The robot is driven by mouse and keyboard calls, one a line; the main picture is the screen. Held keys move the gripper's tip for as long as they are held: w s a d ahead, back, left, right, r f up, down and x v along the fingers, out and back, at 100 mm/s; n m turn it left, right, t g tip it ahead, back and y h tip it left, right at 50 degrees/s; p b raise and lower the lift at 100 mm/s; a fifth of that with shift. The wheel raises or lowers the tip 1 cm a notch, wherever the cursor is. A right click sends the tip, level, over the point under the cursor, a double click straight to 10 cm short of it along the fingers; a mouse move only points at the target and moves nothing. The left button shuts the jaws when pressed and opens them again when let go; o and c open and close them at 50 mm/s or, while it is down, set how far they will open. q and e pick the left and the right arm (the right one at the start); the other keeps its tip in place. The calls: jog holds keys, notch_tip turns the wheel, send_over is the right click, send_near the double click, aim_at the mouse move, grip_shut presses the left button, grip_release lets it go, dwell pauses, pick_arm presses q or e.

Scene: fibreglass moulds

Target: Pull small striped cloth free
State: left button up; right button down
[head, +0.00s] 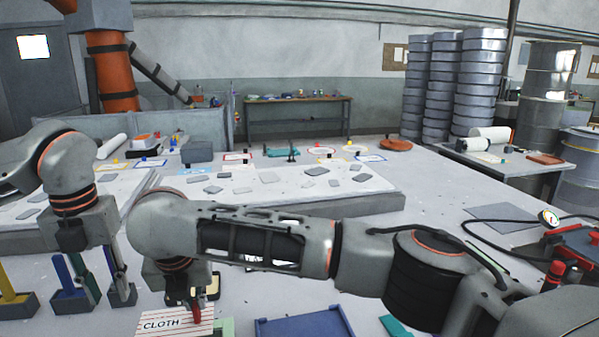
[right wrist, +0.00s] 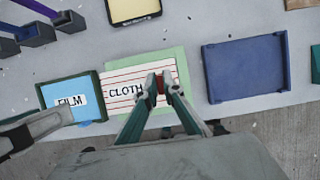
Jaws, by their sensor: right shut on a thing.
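My right gripper (head: 196,305) is over the cloth's right part. Its fingertips (right wrist: 161,90) are shut on a small red tab at the cloth, which they partly hide. I cannot tell whether the cloth is lifted there. My left gripper (head: 110,298) hangs to the left of the cloth, fingers apart and empty, near the upright-handled blocks.
A blue tray (right wrist: 245,66) lies right of the cloth, and a blue FILM box (right wrist: 72,98) lies left. Dark holders with coloured handles (head: 70,298) stand at the left. A long low white slab (head: 320,185) with grey pieces lies behind my right arm.

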jog(key=shift+r+p, duration=0.75)
jog(key=shift+p, duration=0.2)
dwell(0.4)
jog(key=shift+r+p, duration=1.2)
jog(key=shift+p, duration=0.45)
jog(key=shift+r+p, duration=1.25)
jog(key=shift+p, duration=0.05)
jog(key=shift+f, duration=0.1)
